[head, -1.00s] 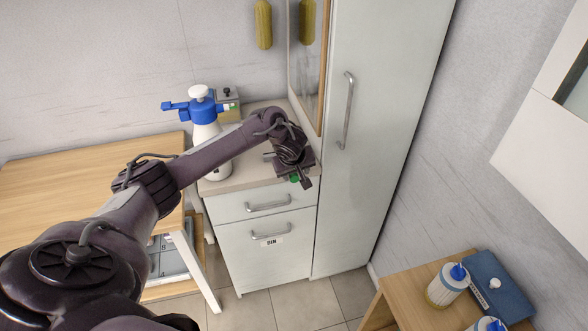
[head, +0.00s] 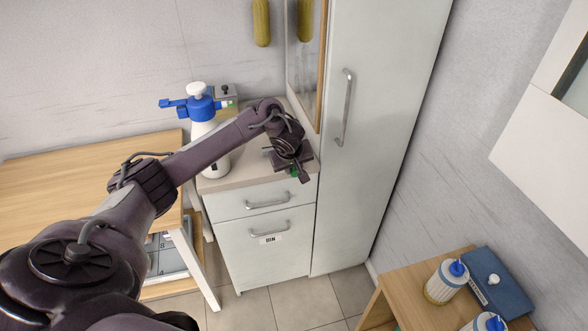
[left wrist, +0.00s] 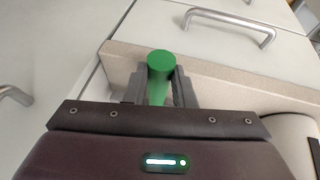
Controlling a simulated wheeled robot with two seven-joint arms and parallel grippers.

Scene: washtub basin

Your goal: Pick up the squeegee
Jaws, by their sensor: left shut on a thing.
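My left gripper (left wrist: 155,88) is shut on a green cylindrical piece, which I take to be the squeegee's handle (left wrist: 160,66), in the left wrist view. The round end of the handle sticks out between the two fingers. In the head view my left gripper (head: 296,172) is at the front right of the cabinet's countertop, and only a small bit of green shows beneath it. The rest of the squeegee is hidden by the gripper. My right gripper is not in view.
A white and blue spray bottle (head: 202,125) stands on the countertop (head: 240,178), close to my left forearm. A tall cabinet (head: 370,130) rises just right of the gripper. A wooden table (head: 60,190) is at left. Bottles (head: 446,282) stand on a low shelf at lower right.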

